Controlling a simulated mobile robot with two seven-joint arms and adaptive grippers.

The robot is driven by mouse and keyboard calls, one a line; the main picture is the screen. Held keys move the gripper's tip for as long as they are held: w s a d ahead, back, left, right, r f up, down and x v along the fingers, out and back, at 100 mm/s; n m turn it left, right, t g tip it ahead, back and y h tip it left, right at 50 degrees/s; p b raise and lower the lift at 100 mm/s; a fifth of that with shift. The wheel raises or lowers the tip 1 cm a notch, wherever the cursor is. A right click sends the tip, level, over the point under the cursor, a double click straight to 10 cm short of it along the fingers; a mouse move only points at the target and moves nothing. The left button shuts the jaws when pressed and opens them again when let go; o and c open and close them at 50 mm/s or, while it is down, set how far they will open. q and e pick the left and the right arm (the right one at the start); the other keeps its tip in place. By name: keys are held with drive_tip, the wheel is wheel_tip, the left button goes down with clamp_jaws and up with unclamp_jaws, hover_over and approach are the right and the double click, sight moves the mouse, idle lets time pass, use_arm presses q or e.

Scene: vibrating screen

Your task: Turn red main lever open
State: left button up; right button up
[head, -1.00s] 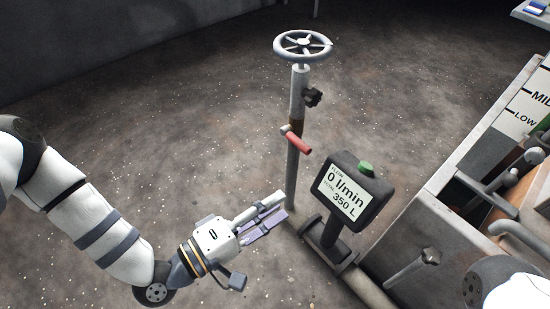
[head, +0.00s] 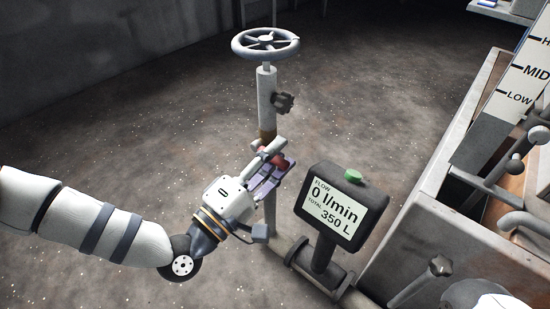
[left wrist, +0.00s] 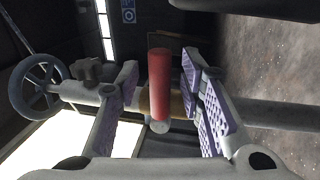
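The red lever (left wrist: 159,82) sticks out from the upright pipe below the handwheel. In the left wrist view it lies between the two purple-padded fingers of my left gripper (left wrist: 165,100), with gaps on both sides. In the head view the lever (head: 279,160) is mostly hidden by the fingers. My left gripper (head: 277,165) is open around it, in front of the pipe. My right gripper is not in view; only a part of my right arm shows at the lower right.
A grey handwheel (head: 265,42) tops the pipe, with a dark knob (head: 284,102) below it. A flow display (head: 335,205) reading 0 l/min and 350 L stands close to the right. A large tank (head: 430,210) fills the right side. The floor at left is clear.

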use_arm(q)
clamp_jaws()
drive_tip(key=n, duration=0.2)
drive_tip(key=r+n, duration=0.1)
drive_tip(key=n, duration=0.1)
drive_tip(key=shift+a+r+t+y, duration=0.1)
drive_tip(key=shift+r+t+y, duration=0.1)
drive_tip(key=shift+t+y, duration=0.15)
drive_tip(key=shift+w+a+r+n+y, duration=0.15)
drive_tip(key=shift+r+n+y, duration=0.2)
drive_tip(key=shift+n, duration=0.7)
drive_tip(key=shift+w+a+r+n+y, duration=0.1)
drive_tip(key=shift+r+n+y, duration=0.2)
drive_tip(key=shift+n, duration=0.75)
unclamp_jaws()
